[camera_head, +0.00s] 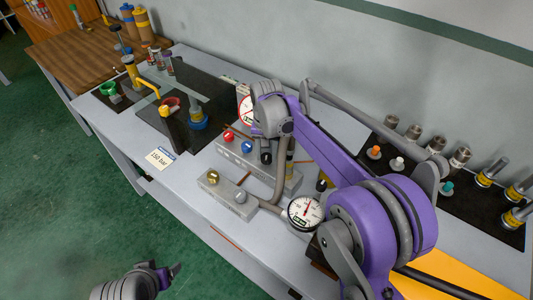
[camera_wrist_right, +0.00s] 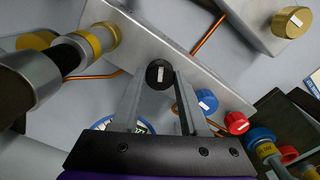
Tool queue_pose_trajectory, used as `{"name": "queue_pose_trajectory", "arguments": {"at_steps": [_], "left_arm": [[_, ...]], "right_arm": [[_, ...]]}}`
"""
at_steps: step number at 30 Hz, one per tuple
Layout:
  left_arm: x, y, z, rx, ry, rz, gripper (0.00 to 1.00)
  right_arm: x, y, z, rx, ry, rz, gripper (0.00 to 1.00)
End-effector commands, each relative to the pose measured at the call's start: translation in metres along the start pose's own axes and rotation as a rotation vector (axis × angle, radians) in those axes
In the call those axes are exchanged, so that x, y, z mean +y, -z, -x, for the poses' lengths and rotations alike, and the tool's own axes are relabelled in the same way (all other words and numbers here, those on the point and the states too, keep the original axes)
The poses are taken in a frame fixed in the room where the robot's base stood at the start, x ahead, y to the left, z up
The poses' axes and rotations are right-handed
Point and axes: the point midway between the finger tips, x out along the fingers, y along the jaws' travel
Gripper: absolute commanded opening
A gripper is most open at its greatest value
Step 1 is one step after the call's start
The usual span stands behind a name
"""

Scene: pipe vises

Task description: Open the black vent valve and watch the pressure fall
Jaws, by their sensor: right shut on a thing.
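The black vent valve knob (camera_wrist_right: 160,73) with a white mark sits on a grey metal block; it also shows in the head view (camera_head: 266,157). My right gripper (camera_wrist_right: 159,78) is shut on this knob, one finger on each side. In the head view my right gripper (camera_head: 265,146) comes down over the block. A white pressure gauge (camera_head: 304,211) with a red needle stands in front of the block. Another gauge (camera_head: 244,109) behind is partly hidden by my arm. My left gripper (camera_head: 168,276) is low at the bottom, away from the bench; its opening is unclear.
A red knob (camera_head: 228,136) and a blue knob (camera_head: 246,147) sit beside the black one. A lower block (camera_head: 222,192) carries a brass knob. A dark panel (camera_head: 190,110) and vises stand left. Fittings (camera_head: 398,163) stand right. A "150 bar" card (camera_head: 160,158) lies in front.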

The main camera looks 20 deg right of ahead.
Motion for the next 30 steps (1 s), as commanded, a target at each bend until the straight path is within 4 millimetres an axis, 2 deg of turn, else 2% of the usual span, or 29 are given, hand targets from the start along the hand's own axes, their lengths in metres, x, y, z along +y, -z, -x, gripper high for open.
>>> {"name": "queue_pose_trajectory", "arguments": {"at_steps": [18, 30], "left_arm": [[0.0, -0.0045, -0.0043, -0.004, 0.0, 0.0, 0.74], [0.0, -0.0055, -0.0054, -0.005, 0.0, 0.0, 0.74]], "right_arm": [[0.0, -0.0001, 0.0001, 0.0, 0.0, 0.565, 0.0], [0.0, 0.0, 0.0003, 0.0, 0.0, 0.784, 0.0]]}}
